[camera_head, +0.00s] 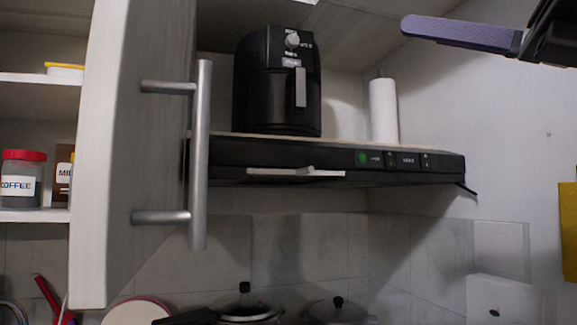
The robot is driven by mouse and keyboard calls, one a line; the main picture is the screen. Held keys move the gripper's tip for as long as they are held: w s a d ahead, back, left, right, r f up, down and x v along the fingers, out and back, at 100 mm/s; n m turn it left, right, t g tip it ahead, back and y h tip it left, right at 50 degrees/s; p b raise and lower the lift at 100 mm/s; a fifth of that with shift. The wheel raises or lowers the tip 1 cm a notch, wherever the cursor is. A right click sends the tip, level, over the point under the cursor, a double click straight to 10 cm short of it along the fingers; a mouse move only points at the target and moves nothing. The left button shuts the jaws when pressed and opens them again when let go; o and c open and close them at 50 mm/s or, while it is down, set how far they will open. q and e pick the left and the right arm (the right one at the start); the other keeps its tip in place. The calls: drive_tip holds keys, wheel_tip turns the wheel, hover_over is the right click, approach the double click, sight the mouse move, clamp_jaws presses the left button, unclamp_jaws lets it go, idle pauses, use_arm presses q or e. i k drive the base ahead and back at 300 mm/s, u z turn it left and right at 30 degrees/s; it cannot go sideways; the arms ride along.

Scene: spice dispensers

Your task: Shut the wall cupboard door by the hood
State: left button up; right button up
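The pale wall cupboard door (125,150) stands open at the left, swung out toward me and seen at a steep angle. Its vertical metal bar handle (201,150) is on the side facing right. The black hood (330,160) is behind it to the right, and the door's handle overlaps the hood's left end. My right gripper (465,34) is at the upper right, well apart from the door. One long purple-grey finger shows, pointing left; the rest is cut off by the frame. My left gripper is not in view.
Open shelves left of the door hold a red-lidded coffee jar (22,178) and a yellow-lidded tub (64,70). A black air fryer (277,82) and a paper roll (383,110) stand above the hood. Pots (338,311) are below.

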sight(126, 200)
drive_tip(key=k, duration=1.5)
